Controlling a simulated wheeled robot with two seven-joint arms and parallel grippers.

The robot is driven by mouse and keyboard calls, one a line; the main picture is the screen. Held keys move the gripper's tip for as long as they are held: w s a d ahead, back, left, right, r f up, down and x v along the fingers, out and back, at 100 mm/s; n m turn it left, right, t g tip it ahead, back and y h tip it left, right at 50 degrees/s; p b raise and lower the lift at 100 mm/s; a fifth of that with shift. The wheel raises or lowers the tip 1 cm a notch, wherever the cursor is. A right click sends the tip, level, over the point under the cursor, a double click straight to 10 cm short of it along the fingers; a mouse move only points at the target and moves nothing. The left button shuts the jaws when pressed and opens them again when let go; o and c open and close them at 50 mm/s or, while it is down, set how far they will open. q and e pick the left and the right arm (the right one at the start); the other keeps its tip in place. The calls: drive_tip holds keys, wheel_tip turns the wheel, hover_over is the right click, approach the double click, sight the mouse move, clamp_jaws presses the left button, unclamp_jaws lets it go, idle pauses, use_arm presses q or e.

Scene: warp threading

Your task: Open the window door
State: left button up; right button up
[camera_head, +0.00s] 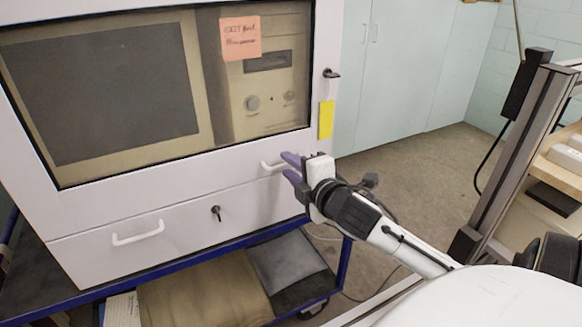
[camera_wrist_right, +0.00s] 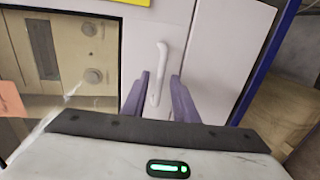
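The window door (camera_head: 180,170) is a white framed panel with a large pane on the cabinet's front, and it looks closed. A white handle (camera_head: 270,165) sits low on its right part, just above the seam of the lower panel. My right gripper (camera_head: 289,167) is at this handle, its purple fingers apart. In the right wrist view, the white handle (camera_wrist_right: 162,62) runs upright between the open fingers (camera_wrist_right: 160,83). I cannot tell whether they touch it. My left gripper is not in view.
The lower panel (camera_head: 185,225) has another white handle (camera_head: 137,233) and a key (camera_head: 216,212). A black latch (camera_head: 331,73) is right of the pane, above a yellow label (camera_head: 326,119). The cabinet stands on a blue cart (camera_head: 343,262). A metal frame (camera_head: 507,150) stands at right.

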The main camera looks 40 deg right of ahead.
clamp_jaws()
idle(1.5)
